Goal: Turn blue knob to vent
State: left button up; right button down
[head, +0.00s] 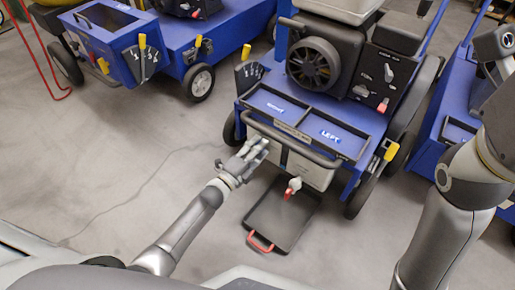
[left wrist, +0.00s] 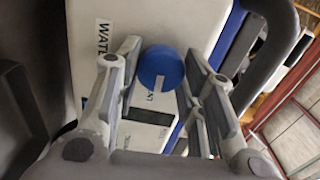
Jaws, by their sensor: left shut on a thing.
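The blue knob (left wrist: 162,67) is on the front of a white tank in the left wrist view. My left gripper (left wrist: 158,75) has a finger on each side of the knob and is shut on it. A label that starts "WAT" (left wrist: 103,35) lies up and left of the knob, and a label ending in "ENT" (left wrist: 155,103) lies below it, partly covered. In the head view my left gripper (head: 253,152) reaches the left front of the white tank (head: 310,172) and hides the knob. My right arm stands at the right; its gripper is not in view.
The blue aerator machine (head: 345,125) has a divided front tray and a dark bar handle (head: 290,132) above the tank. A red-handled valve (head: 291,188) hangs over a black drip tray (head: 280,220) on the floor. Other blue machines stand left and right.

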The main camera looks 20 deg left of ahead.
pick_arm(q)
jog(key=shift+m, duration=0.4)
jog(key=shift+d+f, duration=0.1)
jog(key=o, duration=1)
jog(key=v, duration=1.2)
